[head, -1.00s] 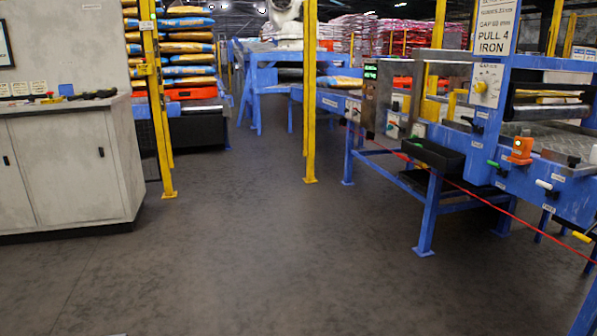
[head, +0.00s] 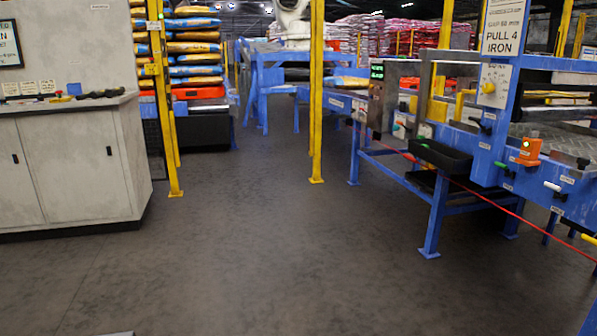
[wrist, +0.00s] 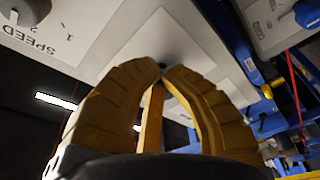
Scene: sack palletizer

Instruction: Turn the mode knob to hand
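In the wrist view my gripper (wrist: 161,70) has two ribbed yellow fingers whose tips come together. Nothing can be made out between them. A white plate (wrist: 190,42) lies just beyond the tips, with a small dark spot behind them that I cannot identify. A grey plate at the upper left reads SPEED (wrist: 32,34) upside down and carries a dark knob (wrist: 30,10). I cannot tell which knob is the mode knob. My gripper does not show in the head view.
A grey cabinet (head: 80,170) with a control ledge stands at the left. Yellow posts (head: 316,120) rise from the floor. The middle floor is clear.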

